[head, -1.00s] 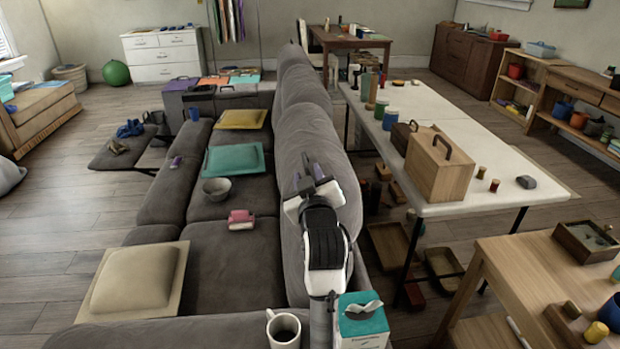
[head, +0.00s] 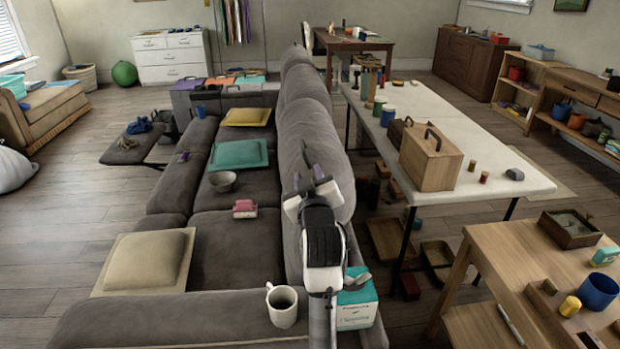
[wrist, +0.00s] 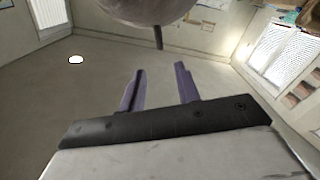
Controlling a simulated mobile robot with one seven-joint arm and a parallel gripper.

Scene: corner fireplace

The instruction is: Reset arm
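My gripper (head: 312,170) is raised in front of me, above the back of the grey sofa (head: 238,190), with its fingers pointing up and away. In the wrist view its two purple fingers (wrist: 160,90) stand apart with nothing between them. That view looks up at the ceiling (wrist: 110,85), the walls and a bright window (wrist: 285,65). My gripper touches nothing that I can see.
A white mug (head: 283,308) and a teal-and-white tissue box (head: 357,305) stand close below my arm. A white table (head: 480,150) with a wooden box (head: 433,160) is to the right, and a wooden table (head: 500,255) is nearer. Floor (head: 60,225) is clear at left.

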